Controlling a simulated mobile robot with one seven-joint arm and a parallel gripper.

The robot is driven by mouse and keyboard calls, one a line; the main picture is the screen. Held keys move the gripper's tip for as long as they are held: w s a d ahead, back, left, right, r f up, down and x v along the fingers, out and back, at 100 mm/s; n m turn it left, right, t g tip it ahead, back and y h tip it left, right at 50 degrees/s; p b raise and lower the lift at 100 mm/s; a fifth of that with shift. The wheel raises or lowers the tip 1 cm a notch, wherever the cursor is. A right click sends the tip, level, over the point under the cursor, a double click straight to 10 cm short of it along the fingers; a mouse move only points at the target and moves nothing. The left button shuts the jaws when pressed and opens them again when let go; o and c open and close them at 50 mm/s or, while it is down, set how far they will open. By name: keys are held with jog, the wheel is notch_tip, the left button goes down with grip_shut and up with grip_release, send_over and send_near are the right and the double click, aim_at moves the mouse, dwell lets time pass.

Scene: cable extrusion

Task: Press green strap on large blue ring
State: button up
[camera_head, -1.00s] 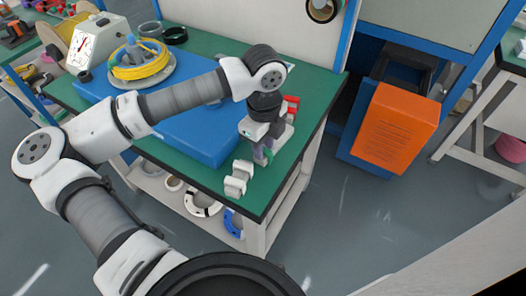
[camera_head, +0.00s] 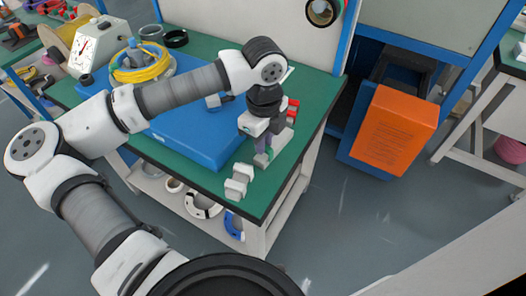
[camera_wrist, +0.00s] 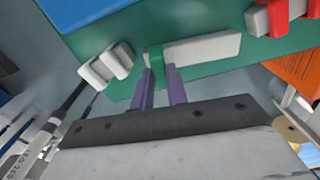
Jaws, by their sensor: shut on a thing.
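My gripper (camera_wrist: 159,72) has two purple fingers, close together on a small green strap (camera_wrist: 156,62). The strap sits at the left end of a white block (camera_wrist: 205,48) on the green table; whether it still touches the block I cannot tell. In the head view my gripper (camera_head: 264,158) points down at the table's front right corner, and a bit of the green strap (camera_head: 270,152) shows beside its fingers.
White blocks (camera_head: 238,182) stand at the table's near edge, close left of my gripper. Red straps (camera_head: 291,106) sit on a white holder behind it. A blue board (camera_head: 200,135) covers the table's middle. White rings (camera_head: 202,205) lie on the lower shelf. An orange box (camera_head: 395,130) stands right.

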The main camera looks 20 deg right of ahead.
jog(key=shift+r+p, duration=1.1)
jog(key=shift+r, duration=1.75)
